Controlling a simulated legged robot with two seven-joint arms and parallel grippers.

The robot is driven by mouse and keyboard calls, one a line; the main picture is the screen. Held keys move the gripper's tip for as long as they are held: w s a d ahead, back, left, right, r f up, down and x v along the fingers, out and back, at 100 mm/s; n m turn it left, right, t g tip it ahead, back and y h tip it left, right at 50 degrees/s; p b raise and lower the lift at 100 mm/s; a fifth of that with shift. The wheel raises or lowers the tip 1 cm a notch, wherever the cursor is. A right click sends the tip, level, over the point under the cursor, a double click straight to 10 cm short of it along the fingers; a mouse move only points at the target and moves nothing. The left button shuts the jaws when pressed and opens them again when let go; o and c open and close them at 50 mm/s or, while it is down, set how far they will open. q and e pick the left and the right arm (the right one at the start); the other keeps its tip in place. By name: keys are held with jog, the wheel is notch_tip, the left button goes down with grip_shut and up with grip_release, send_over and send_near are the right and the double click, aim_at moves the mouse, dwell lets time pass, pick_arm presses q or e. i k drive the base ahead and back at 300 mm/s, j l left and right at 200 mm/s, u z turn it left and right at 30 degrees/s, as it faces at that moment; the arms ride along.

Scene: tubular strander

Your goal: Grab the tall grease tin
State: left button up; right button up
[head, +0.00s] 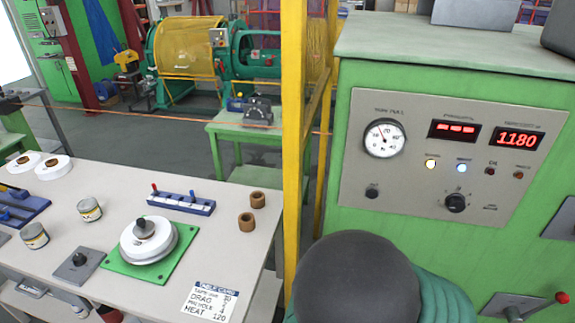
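Two small tins with pale labels and grey lids stand upright on the white table at the left. One tin (35,236) is nearer the front left. The other tin (89,210) is a little farther back and to the right. They look alike in size, and I cannot tell for sure which is the tall grease tin. Nothing covers either tin. Neither of my grippers is in view.
A yellow post (293,150) and a green control cabinet (455,75) stand to the right.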

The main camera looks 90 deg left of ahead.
aim_at(34, 235)
jog(key=u, duration=4.55)
jog(key=i+j+u, duration=0.3)
jog(key=i, duration=0.45)
jog(key=i+j+u, duration=0.1)
jog(key=i+u, duration=0.15)
jog(key=i, duration=0.5)
jog(key=i+j+z, duration=0.2)
jog(key=i, duration=0.15)
jog(key=i+z, duration=0.25)
jog(key=i+j, duration=0.05)
jog(key=i, duration=0.05)
